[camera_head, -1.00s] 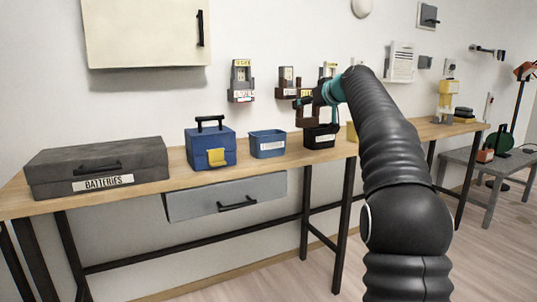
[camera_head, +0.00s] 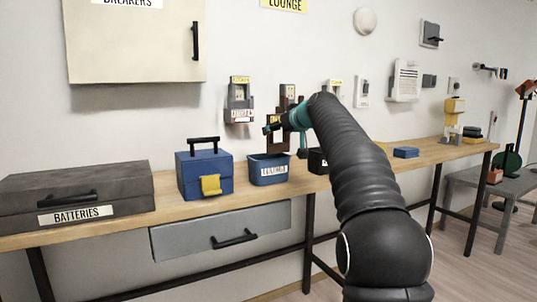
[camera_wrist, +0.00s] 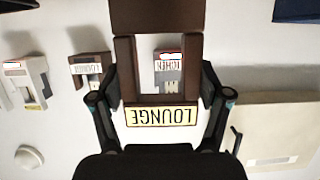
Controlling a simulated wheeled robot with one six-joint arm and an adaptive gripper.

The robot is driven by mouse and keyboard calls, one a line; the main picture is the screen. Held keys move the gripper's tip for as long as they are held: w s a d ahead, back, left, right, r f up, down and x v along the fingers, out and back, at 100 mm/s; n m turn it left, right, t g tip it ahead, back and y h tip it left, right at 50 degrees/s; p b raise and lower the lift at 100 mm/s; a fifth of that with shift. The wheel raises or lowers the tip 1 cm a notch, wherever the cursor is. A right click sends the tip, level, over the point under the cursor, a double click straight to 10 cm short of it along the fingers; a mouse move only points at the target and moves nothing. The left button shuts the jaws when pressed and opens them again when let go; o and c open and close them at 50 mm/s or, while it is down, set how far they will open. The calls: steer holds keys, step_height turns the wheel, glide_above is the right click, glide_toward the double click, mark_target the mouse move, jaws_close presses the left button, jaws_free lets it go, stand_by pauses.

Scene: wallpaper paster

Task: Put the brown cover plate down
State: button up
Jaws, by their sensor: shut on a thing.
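The brown cover plate (camera_wrist: 125,65) is a frame with a central opening and a yellow LOUNGE label, upside down in the wrist view. My gripper (camera_wrist: 160,108) is shut on it, with one black finger on each side. In the head view my gripper (camera_head: 277,126) holds the brown plate (camera_head: 275,144) in the air, in front of the wall and over the blue open bin (camera_head: 268,172). The bin's white label is hard to read. The plate looks apart from the bin, though the gap is small.
A blue toolbox (camera_head: 204,176) stands left of the bin, and a dark bin (camera_head: 317,160), partly hidden by my arm, stands right. A grey BATTERIES case (camera_head: 75,197) fills the bench's left end. Wall switches (camera_head: 239,102) are behind.

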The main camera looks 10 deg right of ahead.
mark_target(273, 150)
steer(key=a+f, duration=0.1)
steer(key=a, duration=0.2)
steer(key=shift+w+f, duration=0.4)
steer(key=shift+f+b, duration=0.9)
steer(key=shift+f, duration=1.1)
steer(key=shift+f+b, duration=0.35)
steer(key=shift+b, duration=0.05)
steer(key=shift+f+b, duration=0.3)
steer(key=o, duration=1.3)
steer(key=shift+c, duration=0.2)
